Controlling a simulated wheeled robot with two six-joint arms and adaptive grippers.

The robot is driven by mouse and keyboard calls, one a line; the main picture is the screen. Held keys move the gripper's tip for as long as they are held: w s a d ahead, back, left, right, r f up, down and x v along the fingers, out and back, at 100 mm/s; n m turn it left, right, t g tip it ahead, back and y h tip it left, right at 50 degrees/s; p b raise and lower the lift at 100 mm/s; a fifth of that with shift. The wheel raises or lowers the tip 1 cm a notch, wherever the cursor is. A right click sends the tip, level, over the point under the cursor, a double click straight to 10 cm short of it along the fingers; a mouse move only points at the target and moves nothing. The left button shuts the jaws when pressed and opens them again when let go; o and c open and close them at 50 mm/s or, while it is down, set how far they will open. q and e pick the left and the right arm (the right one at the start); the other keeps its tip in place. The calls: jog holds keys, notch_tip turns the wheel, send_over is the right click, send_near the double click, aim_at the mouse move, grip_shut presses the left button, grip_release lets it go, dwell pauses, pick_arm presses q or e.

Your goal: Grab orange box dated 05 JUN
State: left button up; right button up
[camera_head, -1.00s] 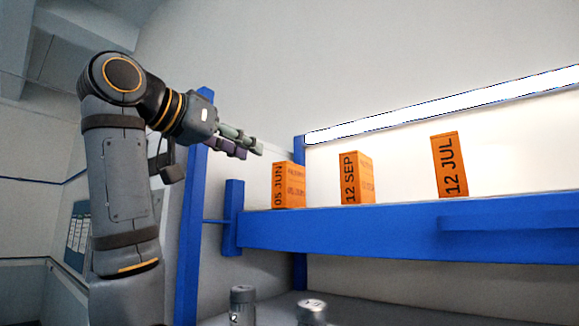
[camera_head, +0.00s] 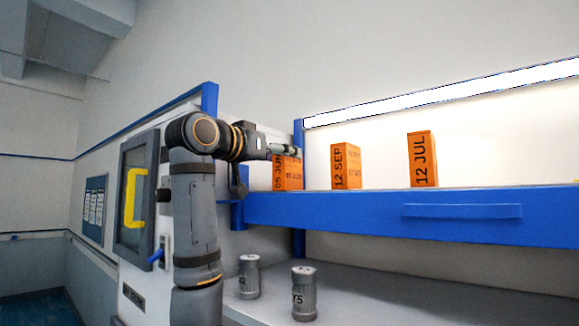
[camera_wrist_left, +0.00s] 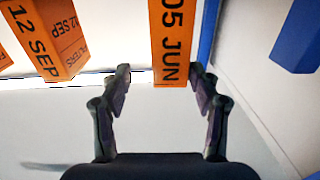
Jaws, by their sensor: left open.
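The orange box dated 05 JUN (camera_head: 287,179) stands upright at the left end of the blue shelf, its top partly hidden by my left gripper in the head view. My left gripper (camera_head: 297,151) reaches in from the left at the height of the box's top. In the left wrist view, the 05 JUN box (camera_wrist_left: 172,45) shows between the fingertips of the open left gripper (camera_wrist_left: 160,75), closer to one finger. I cannot tell if either finger touches it. My right gripper is not in view.
Orange boxes dated 12 SEP (camera_head: 346,166) and 12 JUL (camera_head: 422,160) stand to the right on the blue shelf (camera_head: 380,212). A blue post (camera_head: 298,150) rises by the shelf's left end. Two grey canisters (camera_head: 249,277) (camera_head: 304,293) stand on the lower surface.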

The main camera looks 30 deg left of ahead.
pick_arm(q)
jog(key=w, duration=0.1)
jog(key=p, duration=0.1)
jog(key=w+r+p, duration=0.1)
jog(key=shift+w+a+r, duration=0.1)
jog(key=shift+w+a, duration=0.2)
jog(key=shift+w, duration=0.05)
jog(key=shift+w+a+f+p, duration=0.2)
jog(key=shift+w+f+p, duration=0.05)
jog(key=shift+w, duration=0.35)
jog(key=shift+w+a+f+p, duration=0.2)
jog(key=shift+w+f, duration=0.05)
jog(key=shift+w, duration=0.3)
jog(key=shift+w+f, duration=0.1)
jog(key=shift+w, duration=0.1)
jog(key=shift+s+d, duration=0.15)
jog(key=shift+d, duration=0.1)
jog(key=shift+c, duration=0.9)
jog(key=shift+s+d, duration=0.1)
jog(key=shift+s, duration=0.05)
jog(key=shift+c, duration=1.1)
jog(key=shift+s, duration=0.1)
jog(key=c, duration=0.5)
grip_shut()
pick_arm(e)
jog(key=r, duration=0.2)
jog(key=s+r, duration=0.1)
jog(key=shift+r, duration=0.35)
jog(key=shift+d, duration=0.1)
